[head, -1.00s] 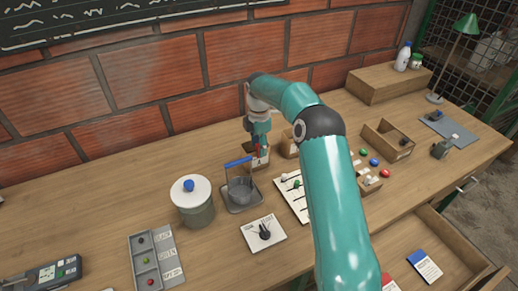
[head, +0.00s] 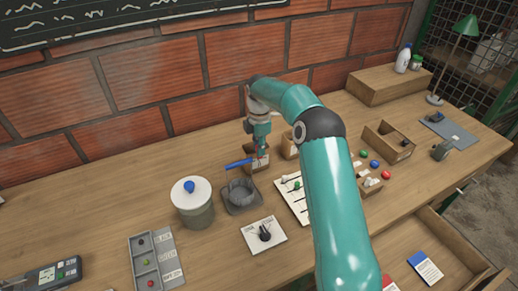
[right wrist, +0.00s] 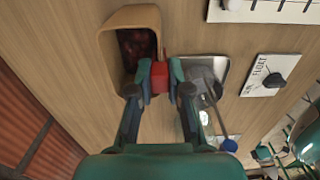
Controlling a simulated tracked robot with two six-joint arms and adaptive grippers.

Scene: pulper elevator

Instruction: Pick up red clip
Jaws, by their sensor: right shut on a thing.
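My right gripper (right wrist: 160,82) is shut on a red clip (right wrist: 159,70), whose red end shows between the fingertips in the right wrist view. The fingers hold it beside the rim of a tan bin (right wrist: 106,50) with dark red pieces inside. In the head view the gripper (head: 260,150) points down over the front of this bin (head: 257,165), and only a little red shows at the fingers. My left gripper is not in view.
A white-lidded pot (head: 192,192), a dial card (head: 264,235) and other small bins (head: 388,139) are nearby.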

